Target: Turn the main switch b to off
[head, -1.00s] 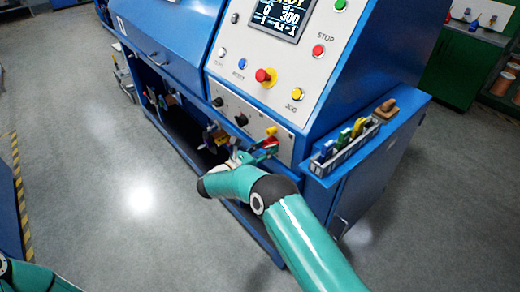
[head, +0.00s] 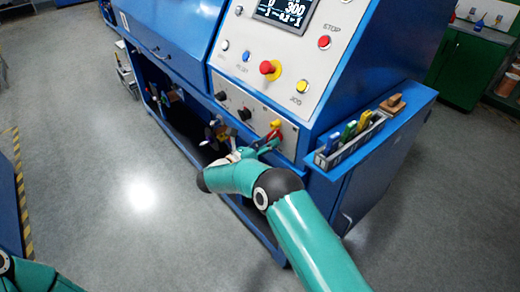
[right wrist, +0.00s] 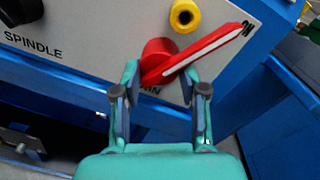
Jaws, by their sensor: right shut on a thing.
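The main switch (right wrist: 205,50) is a red rotary switch with a round hub and a long lever on the machine's front panel. In the right wrist view its lever slants up to the right, its tip by the letters "ON". A label below the hub is partly hidden. The switch shows small and red in the head view (head: 275,134). My right gripper (right wrist: 159,76) is shut on the switch, with one finger on each side of the hub end. It also shows in the head view (head: 266,145). My left gripper is out of view.
A yellow round part (right wrist: 184,15) sits just above the switch. A black knob (right wrist: 20,10) marked "SPINDLE" is to its left. A red mushroom button (head: 270,68) is higher on the panel. A tool rack (head: 350,138) stands on the ledge at right.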

